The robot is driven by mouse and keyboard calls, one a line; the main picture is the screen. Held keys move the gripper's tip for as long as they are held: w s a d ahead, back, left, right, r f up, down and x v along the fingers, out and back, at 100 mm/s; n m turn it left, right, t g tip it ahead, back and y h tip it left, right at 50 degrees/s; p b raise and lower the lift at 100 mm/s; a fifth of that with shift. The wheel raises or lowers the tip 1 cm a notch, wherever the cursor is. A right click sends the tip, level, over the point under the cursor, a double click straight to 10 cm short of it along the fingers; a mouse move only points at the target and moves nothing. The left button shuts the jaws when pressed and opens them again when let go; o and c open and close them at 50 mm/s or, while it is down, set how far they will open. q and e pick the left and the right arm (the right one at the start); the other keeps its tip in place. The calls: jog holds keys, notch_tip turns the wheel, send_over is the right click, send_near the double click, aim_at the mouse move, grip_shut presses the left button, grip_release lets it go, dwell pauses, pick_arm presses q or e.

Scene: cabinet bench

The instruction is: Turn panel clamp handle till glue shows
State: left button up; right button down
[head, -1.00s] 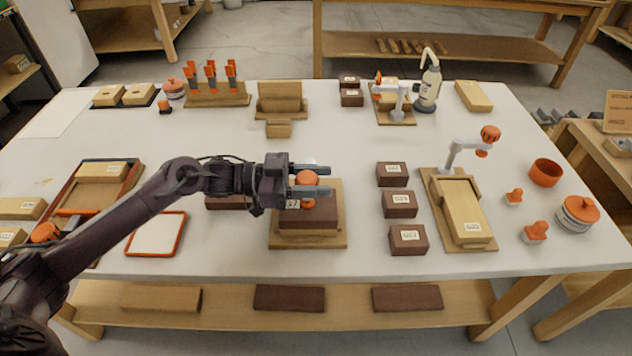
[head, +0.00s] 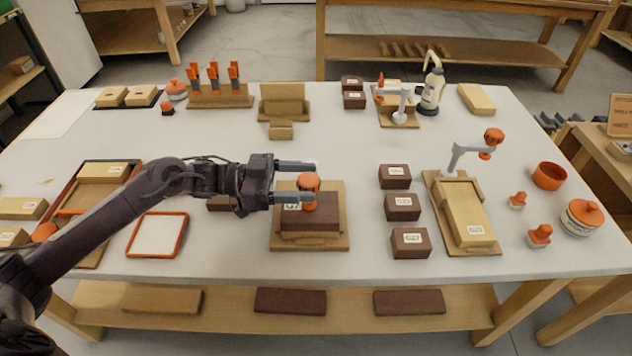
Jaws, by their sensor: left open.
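The panel clamp stands in the middle front of the bench, with a wooden base (head: 338,240), a dark brown block (head: 308,222) on it and an orange handle (head: 310,182) on top. My left gripper (head: 298,181) comes in from the left, its two fingers apart and pointing right. The left part of the clamp is partly hidden by the gripper. No glue can be made out at the block. My right gripper is not in view.
Several dark blocks (head: 403,207) stand right of the clamp, beside another clamp with a pale block (head: 463,212). An orange-rimmed tray (head: 158,235) lies to the left. A glue bottle (head: 431,88) and clamp rack (head: 219,96) stand at the back. The bench centre is clear.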

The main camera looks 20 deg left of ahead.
pick_arm(q)
jog(key=v, duration=0.4)
jog(key=shift+a, duration=0.1)
dwell(1.6)
